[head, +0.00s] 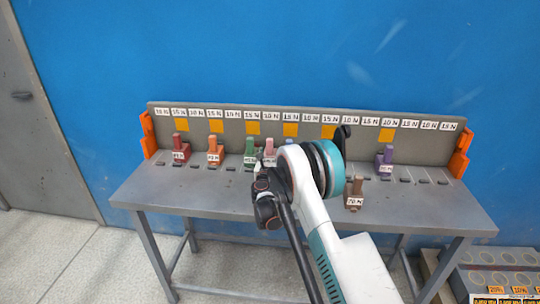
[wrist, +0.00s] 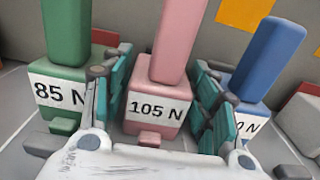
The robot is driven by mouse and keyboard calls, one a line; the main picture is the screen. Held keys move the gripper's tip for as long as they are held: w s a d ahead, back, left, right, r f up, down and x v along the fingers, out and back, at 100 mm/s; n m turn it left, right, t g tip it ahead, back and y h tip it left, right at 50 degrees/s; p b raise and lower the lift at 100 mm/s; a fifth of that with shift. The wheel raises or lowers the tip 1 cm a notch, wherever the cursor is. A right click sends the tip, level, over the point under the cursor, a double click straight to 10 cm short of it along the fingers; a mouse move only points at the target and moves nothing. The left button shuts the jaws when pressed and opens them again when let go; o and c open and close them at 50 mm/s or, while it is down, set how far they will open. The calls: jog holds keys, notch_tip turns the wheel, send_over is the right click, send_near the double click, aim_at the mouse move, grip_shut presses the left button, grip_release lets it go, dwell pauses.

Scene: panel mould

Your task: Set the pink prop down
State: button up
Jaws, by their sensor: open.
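The pink prop (wrist: 172,45), a block labelled 105 N with an upright post, stands between a green prop (wrist: 66,35) and a blue prop (wrist: 268,58) in the wrist view. My gripper (wrist: 160,75) is open, with one teal-padded finger on each side of the pink prop. Gaps show between the fingers and its post. The pink prop rests upright on the grey surface. In the head view the pink prop (head: 270,147) shows only in part behind my gripper and arm.
The grey bench (head: 150,195) has a back panel with several force labels and orange squares. Red (head: 181,150), orange (head: 214,152), purple (head: 385,162) and brown (head: 355,190) props stand on it. The front left of the bench is clear.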

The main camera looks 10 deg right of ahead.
jog(key=p+v, duration=0.3)
jog(key=v, duration=0.7)
jog(key=shift+s+a+r, duration=0.1)
jog(key=shift+s+r, duration=0.05)
jog(key=shift+s, duration=0.25)
jog(key=s+d+r+m+g+h, duration=0.1)
jog(key=s+d+r+m+g, duration=0.15)
jog(key=r+m, duration=0.35)
jog(key=s+d+r+m+g, duration=0.1)
jog(key=s+d+r+m, duration=0.15)
jog(key=r, duration=0.55)
jog(key=s+d+r+m+g, duration=0.2)
jog(key=s+d+r+m, duration=0.2)
jog(key=s+r+m, duration=0.5)
jog(key=s+a+f+m+g+y, duration=0.1)
jog(key=s+m, duration=0.6)
jog(key=s, duration=1)
jog(key=s+a+f+m+g+y, duration=0.1)
jog(key=s+a+m+g+y, duration=0.2)
jog(key=s+m, duration=0.5)
jog(key=s+a+y, duration=0.1)
jog(key=s+y, duration=0.1)
jog(key=s, duration=0.8)
jog(key=shift+s+a+f+g+y, duration=0.15)
jog(key=shift+s+a+g+y, duration=0.1)
jog(key=shift+g+y, duration=0.1)
